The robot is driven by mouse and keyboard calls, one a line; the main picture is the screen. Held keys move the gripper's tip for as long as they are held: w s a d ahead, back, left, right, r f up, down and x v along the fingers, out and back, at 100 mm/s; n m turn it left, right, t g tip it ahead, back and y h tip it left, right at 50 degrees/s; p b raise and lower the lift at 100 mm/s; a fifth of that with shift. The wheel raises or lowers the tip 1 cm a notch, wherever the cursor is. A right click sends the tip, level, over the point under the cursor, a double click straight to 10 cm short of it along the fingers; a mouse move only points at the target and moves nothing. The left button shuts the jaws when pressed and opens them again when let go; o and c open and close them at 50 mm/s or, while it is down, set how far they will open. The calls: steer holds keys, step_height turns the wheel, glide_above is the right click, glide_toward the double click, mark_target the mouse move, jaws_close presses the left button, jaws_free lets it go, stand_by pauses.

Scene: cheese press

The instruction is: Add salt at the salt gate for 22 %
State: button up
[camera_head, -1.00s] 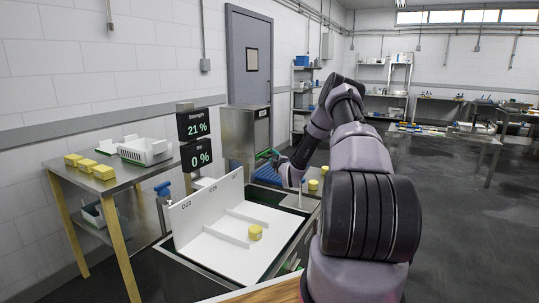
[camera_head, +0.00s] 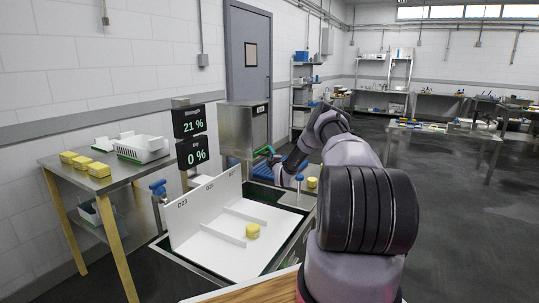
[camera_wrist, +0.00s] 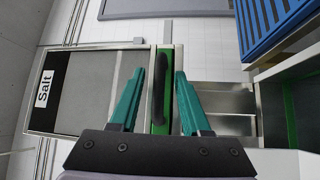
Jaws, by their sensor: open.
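The salt hopper (camera_head: 243,130) is a steel box beyond the basin, by the grey door. In the wrist view its face bears a "Salt" label (camera_wrist: 45,88). The salt gate is a green strip (camera_wrist: 162,124) with a dark bar handle (camera_wrist: 159,88). My gripper (camera_wrist: 160,72) is open, with one teal finger on each side of the handle; I cannot tell whether either touches it. In the head view my gripper (camera_head: 271,158) is small and partly hidden at the hopper. The strength display (camera_head: 189,122) reads 21 %.
The dip display (camera_head: 194,152) reads 0 %. A white divided board (camera_head: 225,250) marked D23 stands in the basin, with a yellow cheese (camera_head: 252,231) on it. A side table at left holds yellow blocks (camera_head: 98,169) and a white crate (camera_head: 142,149). A blue crate (camera_wrist: 275,28) lies near my gripper.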

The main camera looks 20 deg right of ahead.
steer(key=shift+w+r, duration=0.1)
steer(key=shift+w, duration=0.2)
jaws_close()
stand_by(1.3)
